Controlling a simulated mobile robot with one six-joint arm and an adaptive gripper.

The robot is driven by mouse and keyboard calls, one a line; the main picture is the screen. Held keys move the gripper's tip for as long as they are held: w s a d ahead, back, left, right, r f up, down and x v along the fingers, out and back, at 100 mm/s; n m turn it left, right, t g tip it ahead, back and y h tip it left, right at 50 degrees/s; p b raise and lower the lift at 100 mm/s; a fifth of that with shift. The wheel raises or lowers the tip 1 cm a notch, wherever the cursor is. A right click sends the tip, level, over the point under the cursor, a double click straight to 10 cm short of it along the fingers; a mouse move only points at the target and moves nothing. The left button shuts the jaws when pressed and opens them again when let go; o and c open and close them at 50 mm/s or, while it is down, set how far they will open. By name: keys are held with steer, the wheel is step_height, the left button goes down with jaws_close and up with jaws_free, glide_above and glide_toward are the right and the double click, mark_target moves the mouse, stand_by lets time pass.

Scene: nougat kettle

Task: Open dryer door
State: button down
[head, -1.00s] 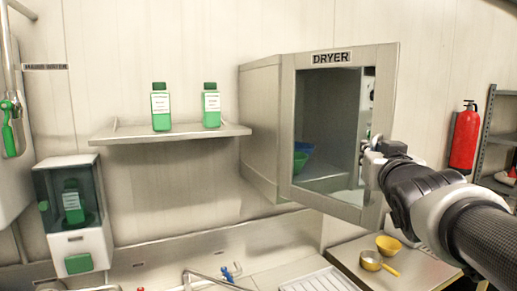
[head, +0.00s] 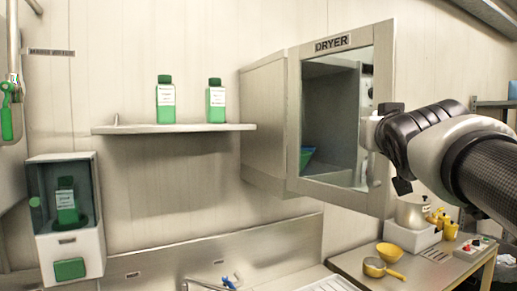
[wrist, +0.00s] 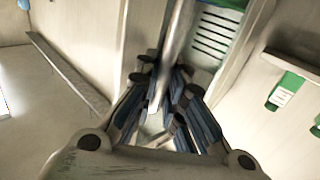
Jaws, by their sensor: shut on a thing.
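The dryer (head: 265,125) is a grey metal cabinet on the wall, labelled DRYER above a glass window. Its door (head: 345,198) is angled out toward me at the right edge and appears partly open. A green bowl (head: 307,156) shows inside. My gripper (head: 370,132) is at the door's right side, shut on the upright handle (head: 377,165). In the wrist view the pale handle bar (wrist: 181,38) runs down between my gripper's fingers (wrist: 165,110). The fingers hide the lower part of the bar.
A wall shelf (head: 130,129) with two green bottles is left of the dryer. A dispenser (head: 80,241) hangs lower left. A sink counter (head: 160,262) lies below. A side table (head: 415,268) at right holds a pot (head: 412,211) and yellow pans (head: 375,268).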

steer(key=shift+s+a+r+b, duration=0.25)
steer(key=shift+a+b, duration=0.1)
steer(key=shift+b, duration=0.25)
steer(key=c, duration=1.7)
jaws_free()
steer(key=shift+o, duration=0.2)
steer(key=v, duration=1.2)
steer(key=shift+f, duration=0.15)
